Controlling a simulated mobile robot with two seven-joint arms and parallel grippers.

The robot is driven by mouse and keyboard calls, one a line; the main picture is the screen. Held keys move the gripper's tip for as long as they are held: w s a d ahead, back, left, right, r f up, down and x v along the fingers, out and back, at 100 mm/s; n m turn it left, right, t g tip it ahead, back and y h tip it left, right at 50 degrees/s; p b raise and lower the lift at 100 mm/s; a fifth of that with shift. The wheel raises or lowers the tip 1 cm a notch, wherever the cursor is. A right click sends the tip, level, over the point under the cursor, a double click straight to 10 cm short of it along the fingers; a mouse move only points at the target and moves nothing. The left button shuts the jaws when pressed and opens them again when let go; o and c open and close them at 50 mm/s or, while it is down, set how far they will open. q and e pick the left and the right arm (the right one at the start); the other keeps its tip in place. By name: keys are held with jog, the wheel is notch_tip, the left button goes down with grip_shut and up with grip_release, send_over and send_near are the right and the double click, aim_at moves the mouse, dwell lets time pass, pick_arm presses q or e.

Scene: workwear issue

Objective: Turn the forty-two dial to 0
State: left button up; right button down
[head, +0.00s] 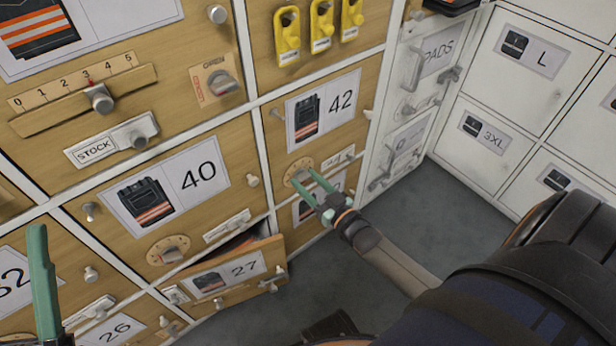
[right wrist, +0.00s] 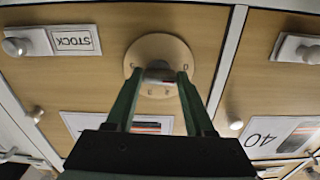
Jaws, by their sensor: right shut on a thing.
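The forty-two dial (head: 297,166) is a round tan disc on the wooden door below the 42 label (head: 322,110). It also shows in the right wrist view (right wrist: 160,48), with a grey knob at its middle. My right gripper (head: 302,177) is at the dial, its green fingers shut on the knob, one on each side; this also shows in the right wrist view (right wrist: 158,76). The fingers and the knob cover part of the dial face, and its marks are too small to read. One green finger of my left gripper (head: 42,275) shows at the lower left, away from the dial.
The 40 door (head: 181,190) has its own dial (head: 168,250). The 27 door (head: 240,272) stands partly open below. A slider scale (head: 85,92) is at upper left and yellow padlocks (head: 321,28) hang above. White lockers (head: 530,70) stand right. The grey floor (head: 440,215) between is clear.

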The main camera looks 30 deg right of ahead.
pick_arm(q)
jog(key=shift+r+p, duration=0.45)
jog(key=shift+r, duration=0.15)
pick_arm(e)
jog(key=shift+n, duration=1.2)
pick_arm(q)
jog(key=shift+r, duration=0.1)
pick_arm(e)
jog(key=shift+f+n, duration=0.1)
jog(key=shift+n, duration=0.2)
jog(key=shift+c, duration=1.3)
grip_release()
pick_arm(q)
jog(key=r+p, duration=0.3)
jog(key=shift+s+a+r+m+p, duration=0.1)
jog(key=shift+a+r+m+p, duration=0.2)
jog(key=shift+r, duration=0.1)
pick_arm(e)
jog(key=s+d, duration=0.1)
jog(key=s, duration=1.1)
jog(key=shift+s, duration=0.25)
